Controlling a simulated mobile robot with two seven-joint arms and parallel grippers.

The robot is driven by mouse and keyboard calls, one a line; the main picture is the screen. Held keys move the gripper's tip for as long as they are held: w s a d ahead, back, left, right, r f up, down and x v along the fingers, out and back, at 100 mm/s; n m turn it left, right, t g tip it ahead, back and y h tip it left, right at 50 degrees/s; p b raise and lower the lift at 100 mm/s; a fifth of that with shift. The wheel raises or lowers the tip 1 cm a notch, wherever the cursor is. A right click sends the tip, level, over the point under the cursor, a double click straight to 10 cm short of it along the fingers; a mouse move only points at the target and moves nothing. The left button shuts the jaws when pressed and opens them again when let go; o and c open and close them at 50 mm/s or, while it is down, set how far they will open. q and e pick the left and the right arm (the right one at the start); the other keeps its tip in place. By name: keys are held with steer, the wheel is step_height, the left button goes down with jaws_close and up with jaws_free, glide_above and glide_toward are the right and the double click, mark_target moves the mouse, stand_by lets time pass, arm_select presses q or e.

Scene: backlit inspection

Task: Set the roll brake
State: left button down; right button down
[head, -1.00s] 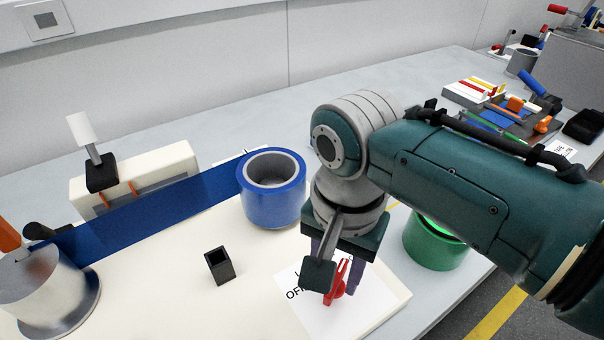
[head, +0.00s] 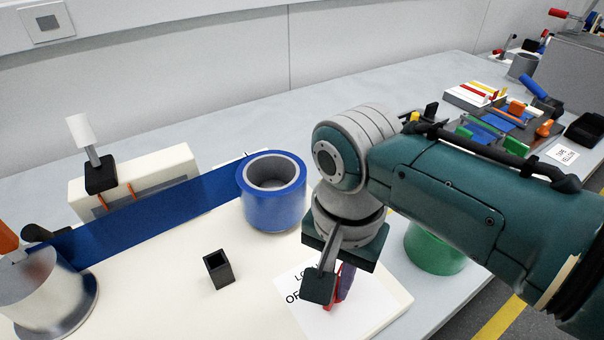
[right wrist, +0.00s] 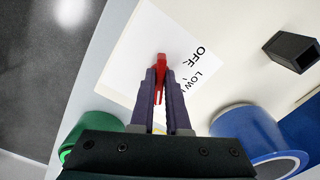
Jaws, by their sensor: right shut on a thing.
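The brake's red pointer knob (right wrist: 160,68) stands on a white label card (right wrist: 140,55) printed with "OFF" and "LOW". My right gripper (right wrist: 160,78) is shut on the red knob, with its purple fingers on both sides of it in the right wrist view. In the head view the right gripper (head: 342,288) hides most of the red knob (head: 330,305). The blue roll (head: 272,212) stands behind it, and its blue band (head: 150,215) runs left to a metal drum (head: 45,295). My left gripper is not in view.
A small black square holder (head: 219,270) stands on the cream base plate left of the card. A green roll (head: 435,250) is close on the right, partly behind my arm. A cream block with a white-topped lever (head: 90,155) stands at the back left.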

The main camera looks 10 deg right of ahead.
steer(key=shift+n, duration=0.3)
steer(key=shift+s+r+n+p, duration=0.1)
steer(key=shift+n+p, duration=0.6)
steer(key=shift+n, duration=0.5)
steer(key=n, duration=0.2)
steer(key=n+p, duration=0.1)
steer(key=n, duration=0.1)
steer(key=shift+d+n, duration=0.2)
steer(key=shift+n, duration=0.1)
steer(key=n, duration=0.4)
steer(key=shift+d+p, duration=0.1)
steer(key=shift+p, duration=0.3)
steer(key=shift+d+n, duration=0.1)
steer(key=shift+n, duration=2)
steer(key=c, duration=0.9)
jaws_free()
